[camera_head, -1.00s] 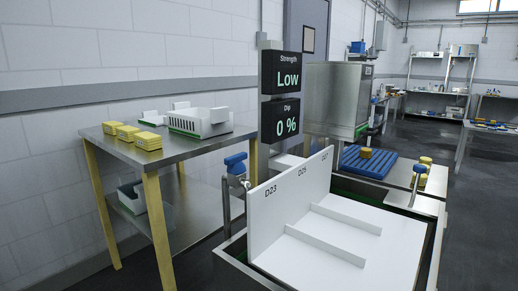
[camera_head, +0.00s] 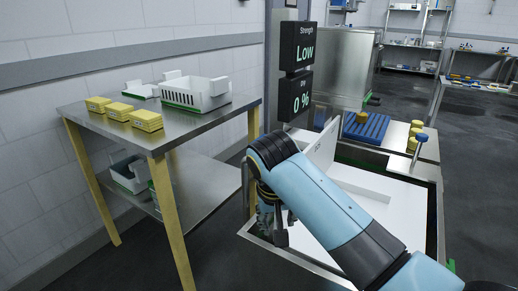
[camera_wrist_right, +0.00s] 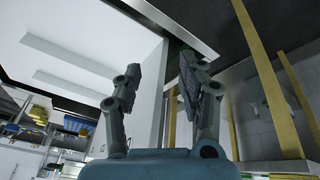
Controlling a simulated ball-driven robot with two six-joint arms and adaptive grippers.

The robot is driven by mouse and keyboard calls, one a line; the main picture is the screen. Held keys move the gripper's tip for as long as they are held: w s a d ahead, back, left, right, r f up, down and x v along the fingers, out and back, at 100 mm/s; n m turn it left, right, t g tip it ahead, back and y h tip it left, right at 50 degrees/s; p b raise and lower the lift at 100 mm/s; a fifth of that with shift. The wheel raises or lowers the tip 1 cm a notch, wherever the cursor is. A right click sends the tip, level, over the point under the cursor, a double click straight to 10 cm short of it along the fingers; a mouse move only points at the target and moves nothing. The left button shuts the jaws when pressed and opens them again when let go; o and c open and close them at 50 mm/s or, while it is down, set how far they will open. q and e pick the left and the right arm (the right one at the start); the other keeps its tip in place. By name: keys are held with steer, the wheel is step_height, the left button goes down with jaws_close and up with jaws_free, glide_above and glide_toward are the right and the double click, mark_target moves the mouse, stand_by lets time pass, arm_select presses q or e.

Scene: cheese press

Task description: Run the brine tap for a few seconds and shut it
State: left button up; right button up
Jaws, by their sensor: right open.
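The brine tank (camera_head: 433,215) stands at the front with white panels inside. The blue-handled tap at its left corner, visible earlier, is now hidden behind my right arm and gripper. My right gripper (camera_head: 271,225) points down at that left corner. In the right wrist view its two fingers (camera_wrist_right: 160,70) are spread apart, with nothing visible held between them. I cannot tell whether they touch the tap. My left gripper is not in view.
A steel table (camera_head: 185,133) at the left holds yellow blocks (camera_head: 146,121) and a white crate (camera_head: 195,92). A blue ribbed mat (camera_head: 366,127) lies behind. Dark floor at the right is open.

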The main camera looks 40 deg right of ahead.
steer(key=w+r+m, duration=0.2)
steer(key=w+r, duration=0.2)
steer(key=r, duration=0.2)
steer(key=w+d+r+m, duration=0.1)
steer(key=w+r+m, duration=0.2)
steer(key=r, duration=0.3)
steer(key=w+d+r+m+h+b, duration=0.1)
steer(key=w+r+m, duration=0.1)
steer(key=w+r, duration=0.3)
steer(key=shift+w+r+m+g, duration=0.2)
steer(key=shift+r+m+g, duration=0.1)
steer(key=shift+r, duration=0.75)
steer(key=x, duration=0.7)
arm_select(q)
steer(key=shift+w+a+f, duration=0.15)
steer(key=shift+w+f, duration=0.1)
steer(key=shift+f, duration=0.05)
arm_select(e)
jaws_close()
